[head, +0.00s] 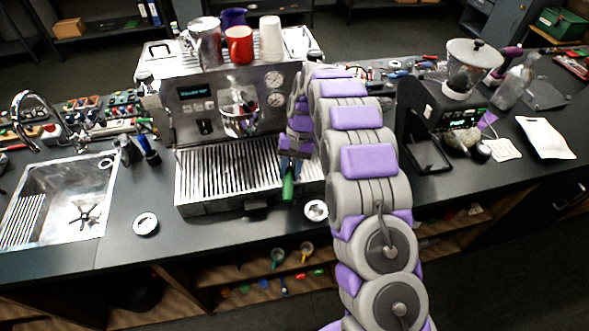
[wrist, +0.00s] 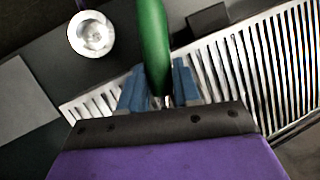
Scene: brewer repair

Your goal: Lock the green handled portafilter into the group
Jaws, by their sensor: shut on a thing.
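The green handle of the portafilter (wrist: 153,40) is between the blue fingers of my gripper (wrist: 160,88) in the wrist view. My gripper is shut on it. In the head view the green handle (head: 288,188) points down toward the counter's front, below my gripper (head: 291,165), over the right part of the drip tray. The portafilter's basket end is hidden by my gripper and arm. The espresso machine (head: 215,95) stands behind, with its group (head: 240,118) above the drip tray (head: 232,168). I see no contact between portafilter and group.
A round metal piece (head: 316,210) lies by the tray's front right corner; another (head: 145,223) lies near the sink (head: 65,200). Cups, including a red mug (head: 239,44), stand on the machine. A grinder (head: 455,100) stands right. The counter front left of the tray is mostly clear.

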